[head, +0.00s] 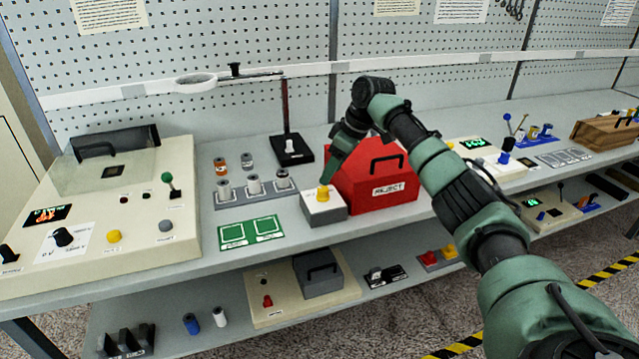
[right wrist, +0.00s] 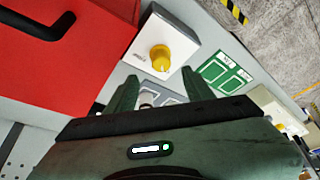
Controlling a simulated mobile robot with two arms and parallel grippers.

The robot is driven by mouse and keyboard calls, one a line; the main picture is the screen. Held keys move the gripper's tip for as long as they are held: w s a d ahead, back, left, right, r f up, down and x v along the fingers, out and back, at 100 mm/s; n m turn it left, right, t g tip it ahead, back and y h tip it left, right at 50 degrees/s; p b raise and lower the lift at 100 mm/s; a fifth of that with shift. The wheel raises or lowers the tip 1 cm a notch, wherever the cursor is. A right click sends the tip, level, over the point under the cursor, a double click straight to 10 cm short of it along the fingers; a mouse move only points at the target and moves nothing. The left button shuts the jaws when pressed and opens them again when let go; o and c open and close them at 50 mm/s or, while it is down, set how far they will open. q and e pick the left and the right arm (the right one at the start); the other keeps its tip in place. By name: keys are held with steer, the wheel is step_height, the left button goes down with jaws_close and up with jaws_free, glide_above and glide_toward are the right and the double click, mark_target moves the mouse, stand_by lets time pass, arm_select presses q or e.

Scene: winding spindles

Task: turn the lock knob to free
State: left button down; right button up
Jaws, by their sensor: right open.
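My right gripper (head: 328,177) reaches down from above and behind the knob. In the right wrist view its two fingers (right wrist: 160,75) are spread and empty, with the knob just beyond the tips and apart from them. My left gripper is in neither view.
A red REJECT box (head: 372,185) with a black handle stands close to the knob box. A rack with grey spindles (head: 254,194) and green marked squares (head: 251,232) lie to the left. A cream control panel (head: 130,220) fills the bench's left end.

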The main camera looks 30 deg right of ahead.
mark_target(324, 189)
steer(key=p+x, duration=0.1)
steer(key=x, duration=0.5)
steer(key=shift+s+f, duration=0.15)
steer(key=shift+f, duration=0.05)
steer(key=shift+s+r, duration=0.1)
jaws_close()
